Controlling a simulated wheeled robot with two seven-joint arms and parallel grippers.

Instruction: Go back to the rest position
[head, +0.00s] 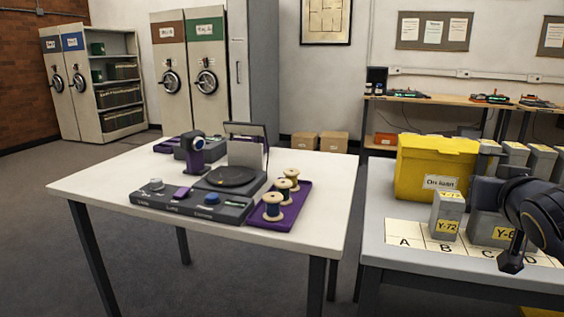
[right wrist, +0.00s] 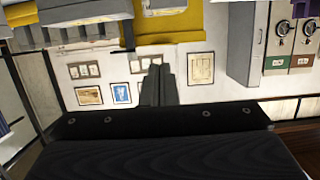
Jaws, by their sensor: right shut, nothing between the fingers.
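My right gripper (head: 512,262) hangs at the right edge of the head view, in front of the lettered strip and the grey boxes. In the right wrist view its fingers (right wrist: 157,84) are together with nothing between them. A grey box labelled Y-72 (head: 447,210) stands upright near letter B on the lettered strip (head: 405,239). Another grey box, with a label starting Y-6 (head: 487,225), stands to its right, partly hidden by my right arm. My left gripper is not in view.
A yellow bin (head: 420,165) labelled "On loan" stands behind the boxes on the grey table (head: 375,235). More grey boxes (head: 541,160) stand at the back right. A white table (head: 100,185) on the left holds a dark device (head: 235,180) and a purple tray (head: 262,222) with several spools.

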